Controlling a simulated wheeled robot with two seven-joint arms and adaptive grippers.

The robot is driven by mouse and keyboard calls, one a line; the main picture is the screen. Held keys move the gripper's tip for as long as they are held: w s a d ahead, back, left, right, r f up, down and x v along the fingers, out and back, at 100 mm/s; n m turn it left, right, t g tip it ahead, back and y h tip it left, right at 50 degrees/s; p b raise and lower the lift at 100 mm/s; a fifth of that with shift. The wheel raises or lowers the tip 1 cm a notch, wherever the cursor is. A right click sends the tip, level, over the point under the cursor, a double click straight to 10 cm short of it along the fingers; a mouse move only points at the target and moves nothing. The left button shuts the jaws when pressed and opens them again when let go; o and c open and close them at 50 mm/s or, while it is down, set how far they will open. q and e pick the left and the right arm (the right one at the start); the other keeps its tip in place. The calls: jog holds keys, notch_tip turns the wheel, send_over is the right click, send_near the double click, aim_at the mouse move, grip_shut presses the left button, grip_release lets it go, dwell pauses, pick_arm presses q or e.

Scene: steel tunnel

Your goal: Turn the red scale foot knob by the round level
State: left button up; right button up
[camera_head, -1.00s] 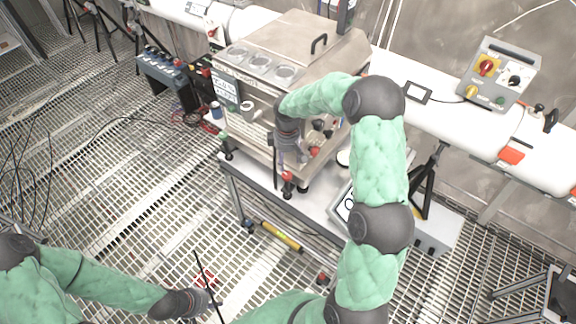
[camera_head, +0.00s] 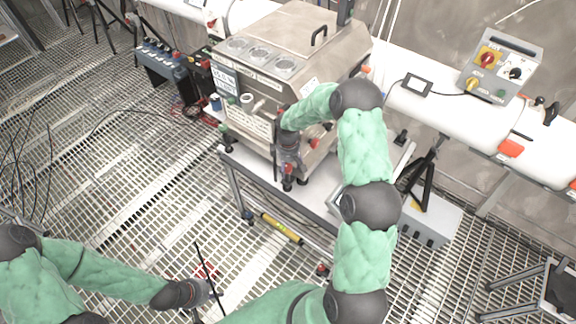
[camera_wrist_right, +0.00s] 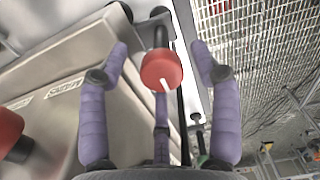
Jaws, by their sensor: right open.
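The red foot knob (camera_wrist_right: 161,71), with a white mark on its face, is between the two purple fingers of my right gripper (camera_wrist_right: 159,58) in the right wrist view. The fingers are apart, one on each side, with a gap to the knob. In the head view the knob (camera_head: 288,168) shows at the lower front corner of the steel machine (camera_head: 290,50), beside my right gripper (camera_head: 289,158). I cannot make out the round level. My left gripper (camera_head: 203,292) is low over the floor grating, away from the machine; its fingers are unclear.
Another red knob (camera_wrist_right: 10,130) is close at the left in the right wrist view. The machine stands on a bench (camera_head: 250,163) with a black tripod (camera_head: 428,185) to its right. A grey control box (camera_head: 500,68) rests on the white pipe. A yellow bar (camera_head: 282,228) is under the bench.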

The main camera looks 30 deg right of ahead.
jog(key=c, duration=1.1)
jog(key=shift+f, duration=0.1)
jog(key=m+b, duration=0.3)
jog(key=shift+f, duration=0.15)
jog(key=shift+s+a+m+b, duration=0.1)
jog(key=shift+m+b, duration=0.75)
jog(key=shift+m, duration=0.35)
jog(key=shift+s+a+m+b, duration=0.1)
jog(key=shift+m+b, duration=0.75)
jog(key=shift+m, duration=0.35)
jog(key=o, duration=1.1)
